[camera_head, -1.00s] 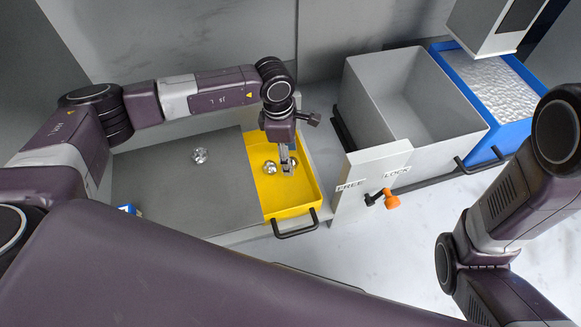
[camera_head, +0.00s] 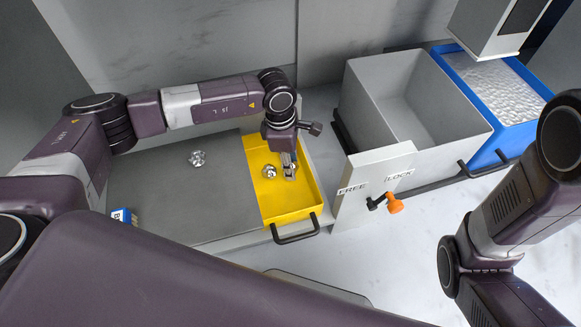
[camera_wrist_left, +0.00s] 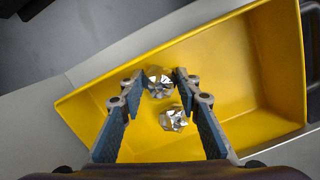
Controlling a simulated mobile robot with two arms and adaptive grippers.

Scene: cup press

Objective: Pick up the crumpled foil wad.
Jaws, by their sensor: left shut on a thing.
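A crumpled foil wad (camera_wrist_left: 159,82) sits between the fingertips of my left gripper (camera_head: 289,173) in the yellow tray (camera_head: 289,208). In the left wrist view the gripper's blue-grey fingers (camera_wrist_left: 159,80) press it from both sides. In the head view the fingers partly hide this wad. A second silver wad (camera_head: 269,171) lies beside it in the tray, apart from the fingers; it also shows in the left wrist view (camera_wrist_left: 174,119). A third wad (camera_head: 197,158) lies on the dark grey surface to the left. My right gripper is out of view.
The yellow tray has raised walls and a black front handle (camera_head: 295,230). To its right stand a grey open bin (camera_head: 405,95) with a FREE/LOCK panel (camera_head: 372,183) and orange-knobbed lever (camera_head: 394,204), and a blue tray (camera_head: 508,139). The dark grey surface (camera_head: 180,195) is mostly clear.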

